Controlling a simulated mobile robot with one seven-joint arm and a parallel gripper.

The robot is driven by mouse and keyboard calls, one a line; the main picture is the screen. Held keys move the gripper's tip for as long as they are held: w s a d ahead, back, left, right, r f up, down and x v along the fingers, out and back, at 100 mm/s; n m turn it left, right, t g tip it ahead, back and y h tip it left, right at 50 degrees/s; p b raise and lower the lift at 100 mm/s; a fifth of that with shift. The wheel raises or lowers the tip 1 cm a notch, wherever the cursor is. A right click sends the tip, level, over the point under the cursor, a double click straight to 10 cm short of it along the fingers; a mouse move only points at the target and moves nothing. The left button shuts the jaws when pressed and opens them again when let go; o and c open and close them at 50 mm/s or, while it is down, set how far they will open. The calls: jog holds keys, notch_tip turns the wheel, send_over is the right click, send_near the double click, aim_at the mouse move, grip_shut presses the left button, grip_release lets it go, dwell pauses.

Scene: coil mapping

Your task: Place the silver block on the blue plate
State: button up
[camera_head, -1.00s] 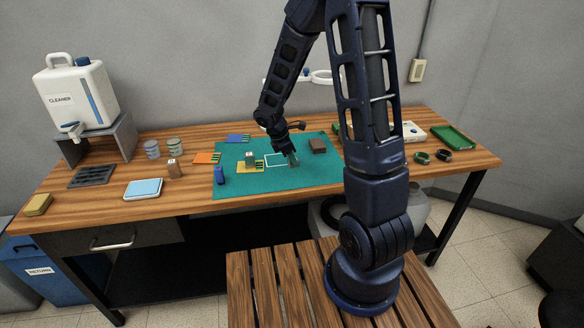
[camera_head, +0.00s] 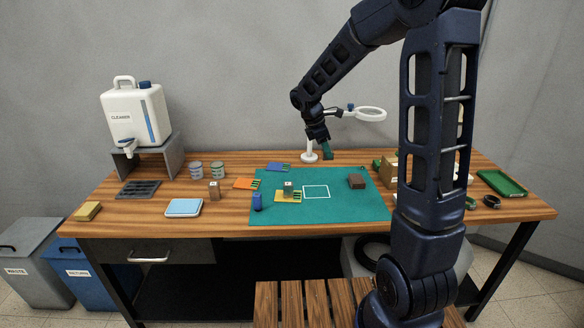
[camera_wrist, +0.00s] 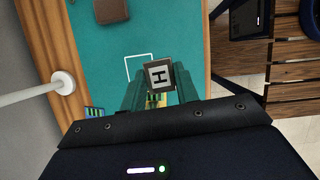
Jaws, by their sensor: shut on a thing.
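My gripper (camera_head: 327,149) is raised above the back of the green mat, right of the blue plate. In the wrist view my gripper (camera_wrist: 160,82) is shut on a silver block (camera_wrist: 160,75) with a dark H on its pale face. In the head view the held block is hard to make out. The blue plate (camera_head: 277,167) lies at the mat's back left, bare on top, with green marks at its right end. Its edge shows at lower left in the wrist view (camera_wrist: 94,112).
A yellow plate (camera_head: 291,198) carries a grey block (camera_head: 289,186). An orange plate (camera_head: 243,183), a blue upright block (camera_head: 257,202) and a brown block (camera_head: 356,181) are nearby. A white outline (camera_head: 316,186) is empty. A magnifier lamp (camera_head: 310,157) stands behind the mat.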

jog(key=w+a+r, duration=0.1)
jog(key=w+a, duration=0.4)
jog(key=w, duration=0.4)
jog(key=w+a+r, duration=0.1)
jog(key=w+a, duration=0.3)
jog(key=w, duration=0.4)
jog(key=m, duration=0.1)
send_over(281, 167)
jog(key=a, duration=0.2)
notch_tip(281, 167, down, 2)
jog(key=f, duration=2)
jog(key=shift+w, duration=0.2)
jog(key=shift+f, duration=0.2)
jog(key=o, duration=1)
jog(key=v, duration=1.2)
jog(key=shift+w, duration=0.2)
